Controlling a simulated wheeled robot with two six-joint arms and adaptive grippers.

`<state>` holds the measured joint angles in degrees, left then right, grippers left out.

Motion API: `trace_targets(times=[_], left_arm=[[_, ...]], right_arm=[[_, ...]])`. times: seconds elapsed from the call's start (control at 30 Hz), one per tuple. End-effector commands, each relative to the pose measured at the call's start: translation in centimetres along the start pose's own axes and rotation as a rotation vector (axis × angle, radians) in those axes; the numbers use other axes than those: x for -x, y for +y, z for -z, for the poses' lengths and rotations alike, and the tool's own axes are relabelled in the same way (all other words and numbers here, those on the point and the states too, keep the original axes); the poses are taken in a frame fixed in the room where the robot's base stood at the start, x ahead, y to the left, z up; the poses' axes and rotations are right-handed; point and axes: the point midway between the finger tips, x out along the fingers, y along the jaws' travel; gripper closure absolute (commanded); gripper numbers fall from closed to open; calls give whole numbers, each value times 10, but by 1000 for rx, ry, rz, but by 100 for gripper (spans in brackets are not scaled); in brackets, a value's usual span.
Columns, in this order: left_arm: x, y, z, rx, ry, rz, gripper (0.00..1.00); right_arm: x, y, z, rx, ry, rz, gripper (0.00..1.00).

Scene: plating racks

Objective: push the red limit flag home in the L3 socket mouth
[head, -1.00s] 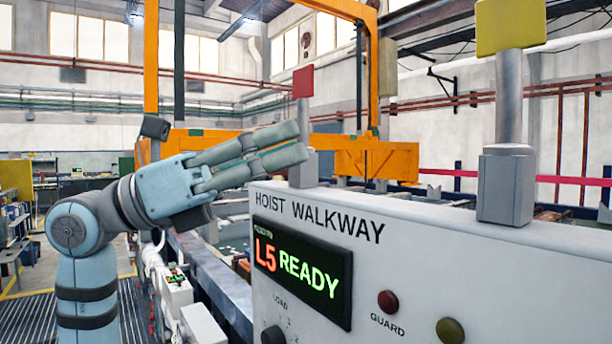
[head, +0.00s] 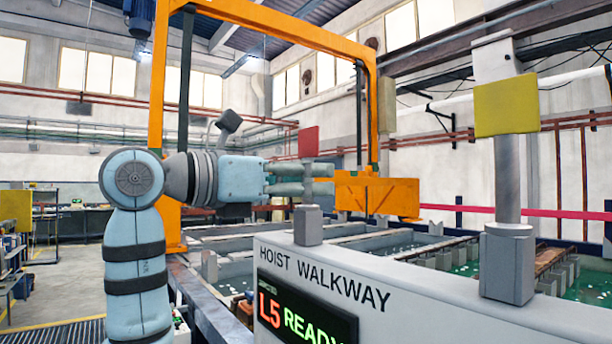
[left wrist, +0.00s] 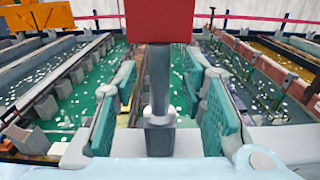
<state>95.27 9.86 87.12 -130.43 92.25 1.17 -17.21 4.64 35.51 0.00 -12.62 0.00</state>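The red limit flag (head: 308,142) stands upright on a grey post above a grey block socket (head: 307,226) on the panel top. I cannot tell how deep the post sits, and no L3 label is readable. My left gripper (head: 332,180) is level at the post, below the red plate and above the socket. In the left wrist view the flag's plate (left wrist: 160,18) is at the top. The post stands between the two green finger pads of the left gripper (left wrist: 158,85), with gaps on both sides, so it is open. My right gripper is not in view.
A yellow flag (head: 506,107) stands in a larger grey block at the right. The white HOIST WALKWAY panel (head: 420,300) has a display (head: 306,314) reading L5 READY, cut off. Tanks of green liquid (head: 590,282) lie behind. An orange gantry (head: 375,195) stands beyond.

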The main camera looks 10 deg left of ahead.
Motion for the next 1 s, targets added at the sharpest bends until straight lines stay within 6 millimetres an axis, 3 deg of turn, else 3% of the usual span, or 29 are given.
trace_targets(times=[0.2,0.43,0.83,1.0], left_arm=[[-3,0,1,0,-1,-1,62],[-2,0,0,0,-1,-1,99],[-2,0,-2,0,-2,0,100],[-2,0,-23,-1,-4,-1,100]], right_arm=[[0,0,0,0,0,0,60],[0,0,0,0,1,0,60],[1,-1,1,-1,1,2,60],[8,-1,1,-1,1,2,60]])
